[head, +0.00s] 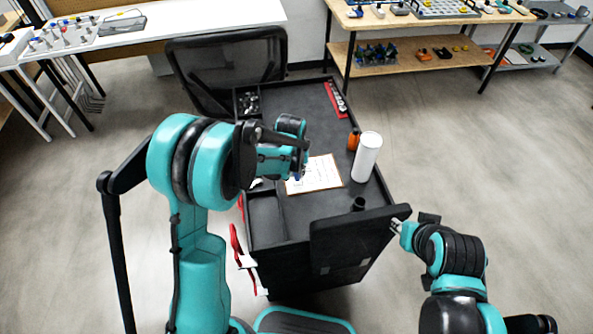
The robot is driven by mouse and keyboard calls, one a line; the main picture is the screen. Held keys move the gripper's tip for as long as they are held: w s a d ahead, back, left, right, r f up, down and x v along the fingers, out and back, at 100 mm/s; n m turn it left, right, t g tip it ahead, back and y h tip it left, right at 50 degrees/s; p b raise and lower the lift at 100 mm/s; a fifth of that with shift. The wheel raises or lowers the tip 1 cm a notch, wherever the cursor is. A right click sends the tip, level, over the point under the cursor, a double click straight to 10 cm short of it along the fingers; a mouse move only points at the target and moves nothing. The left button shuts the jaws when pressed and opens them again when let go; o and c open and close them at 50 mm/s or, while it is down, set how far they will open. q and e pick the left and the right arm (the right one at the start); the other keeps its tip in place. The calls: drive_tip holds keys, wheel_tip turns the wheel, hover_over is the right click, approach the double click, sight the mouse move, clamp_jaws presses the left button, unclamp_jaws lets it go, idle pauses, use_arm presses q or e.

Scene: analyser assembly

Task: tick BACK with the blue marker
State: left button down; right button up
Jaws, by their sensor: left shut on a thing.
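A clipboard with a white printed sheet (322,174) lies on the black cart top. Its print is too small to read, so I cannot pick out the BACK box. My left gripper (298,170) is over the sheet's left part, shut on the blue marker (297,178). Only a small blue bit of the marker shows below the fingers; the rest is hidden. I cannot tell whether its tip touches the paper. My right gripper (397,227) is at the right edge of an upright black panel at the cart's near end; its fingers are too small to read.
The black cart (300,105) carries a white cylinder (366,157), an orange item (353,140), a small black cup (359,203) and a red tool (335,98). A mesh chair (225,65) stands behind. Benches with parts line the back.

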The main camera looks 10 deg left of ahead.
use_arm(q)
drive_tip(key=shift+f+b, duration=0.4)
drive_tip(key=shift+b, duration=0.1)
idle(1.3)
drive_tip(key=shift+r+p, duration=2.4)
drive_tip(key=shift+r, duration=1.15)
